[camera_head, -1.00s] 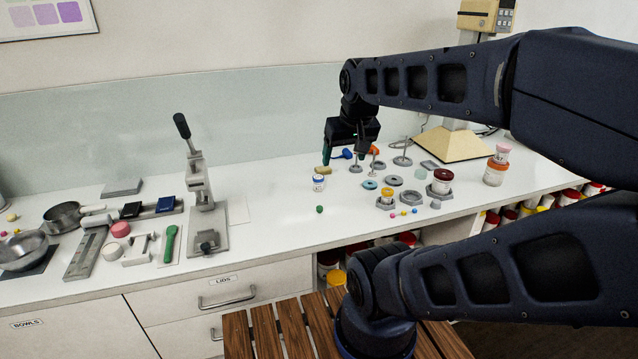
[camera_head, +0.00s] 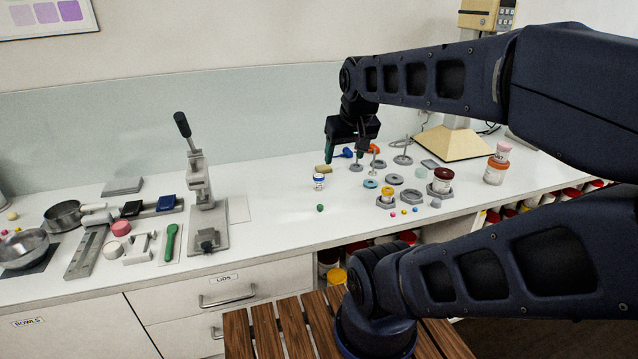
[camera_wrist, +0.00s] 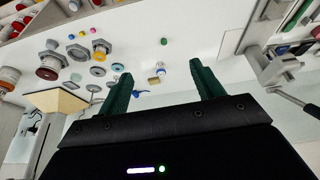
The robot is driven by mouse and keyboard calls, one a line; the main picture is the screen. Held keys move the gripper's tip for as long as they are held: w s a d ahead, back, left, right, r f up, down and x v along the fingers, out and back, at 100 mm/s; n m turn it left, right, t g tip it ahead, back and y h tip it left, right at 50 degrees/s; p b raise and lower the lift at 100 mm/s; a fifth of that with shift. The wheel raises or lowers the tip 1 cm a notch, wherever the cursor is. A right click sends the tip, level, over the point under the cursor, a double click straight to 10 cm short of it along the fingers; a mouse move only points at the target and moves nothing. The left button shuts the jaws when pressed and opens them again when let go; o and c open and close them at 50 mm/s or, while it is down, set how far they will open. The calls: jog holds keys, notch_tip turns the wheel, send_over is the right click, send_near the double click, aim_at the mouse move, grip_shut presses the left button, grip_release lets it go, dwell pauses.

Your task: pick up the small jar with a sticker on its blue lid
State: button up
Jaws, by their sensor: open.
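A small white jar (camera_head: 319,183) with blue on it stands upright on the white counter, left of and nearer than my gripper. A sticker on its lid is too small to make out. My gripper (camera_head: 344,155) is open and empty, above the counter, its fingers pointing down. In the wrist view the jar (camera_wrist: 160,67) appears between the two green fingertips (camera_wrist: 160,69), farther off and apart from them. A tan block (camera_wrist: 153,80) shows close beside it there.

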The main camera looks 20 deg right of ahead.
jog(key=w+d+f+n+h, duration=0.1)
jog(key=w+d+n+h, duration=0.1)
jog(key=w+n, duration=0.5)
jog(key=n+g+h, duration=0.1)
jog(key=n+g, duration=0.1)
jog(key=n, duration=1.7)
send_near(318, 176)
jog(key=f, duration=0.2)
jog(key=shift+t, duration=0.3)
jog(key=shift+d+x, duration=0.15)
jog(key=shift+x, duration=2.4)
jog(key=shift+d+x, duration=0.2)
jog(key=shift+x, duration=2.3)
jog(key=shift+r, duration=0.1)
jog(key=c, duration=1.1)
